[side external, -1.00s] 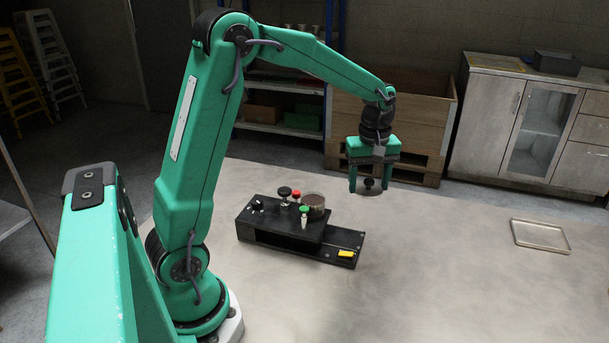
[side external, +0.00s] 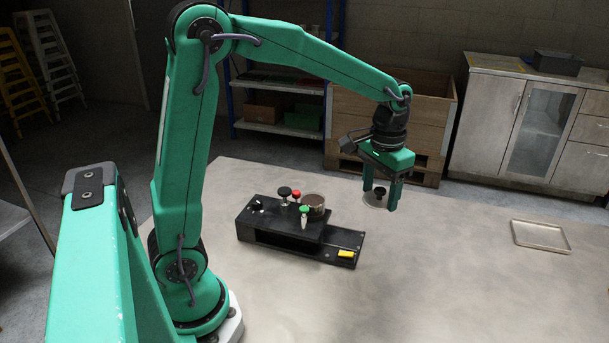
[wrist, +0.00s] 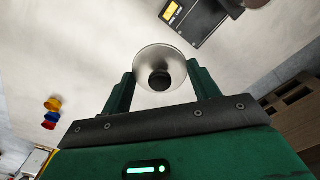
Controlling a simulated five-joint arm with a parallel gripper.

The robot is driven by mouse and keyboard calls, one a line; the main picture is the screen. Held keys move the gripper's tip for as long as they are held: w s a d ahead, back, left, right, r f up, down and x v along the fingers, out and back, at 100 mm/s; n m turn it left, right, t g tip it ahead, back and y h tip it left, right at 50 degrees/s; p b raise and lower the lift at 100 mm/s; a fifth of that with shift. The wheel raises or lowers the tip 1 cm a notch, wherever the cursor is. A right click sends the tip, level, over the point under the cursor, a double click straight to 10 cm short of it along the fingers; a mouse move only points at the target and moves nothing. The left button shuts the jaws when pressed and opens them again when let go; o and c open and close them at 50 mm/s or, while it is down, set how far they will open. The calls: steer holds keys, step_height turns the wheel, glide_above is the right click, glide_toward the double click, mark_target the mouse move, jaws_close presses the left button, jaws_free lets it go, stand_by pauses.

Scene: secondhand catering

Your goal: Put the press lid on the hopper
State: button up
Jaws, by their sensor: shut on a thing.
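The press lid (side external: 374,204) is a round, shiny disc with a black knob on top. My gripper (side external: 380,193) is shut on its knob and holds it in the air above the table, right of the press. The lid also shows in the wrist view (wrist: 160,60), between the two green fingers (wrist: 163,82). The lid is apart from the hopper. In the wrist view only an end of the press (wrist: 195,25) shows, and the hopper cannot be made out.
Black, red and green knobs (side external: 304,209) stick up on the press beside the hopper. A flat metal tray (side external: 540,236) lies at the table's right. Yellow, red and blue pieces (wrist: 50,114) show at the wrist view's left. The table front is clear.

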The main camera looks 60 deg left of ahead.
steer(key=shift+s+d+m, duration=0.1)
steer(key=shift+d+m, duration=0.15)
steer(key=shift+m, duration=0.25)
steer(key=shift+d+f, duration=0.15)
steer(key=shift+d, duration=0.35)
steer(key=s+d+f, duration=0.3)
steer(key=d+f, duration=0.1)
steer(key=d, duration=0.4)
steer(key=s+d+f, duration=0.2)
steer(key=d+f, duration=0.1)
steer(key=d, duration=0.5)
steer(key=w+a+f, duration=0.2)
steer(key=a, duration=0.1)
steer(key=w+a+f, duration=0.5)
steer(key=a, duration=0.1)
steer(key=shift+w+f, duration=0.15)
steer(key=shift+w, duration=0.05)
steer(key=shift+f, duration=0.15)
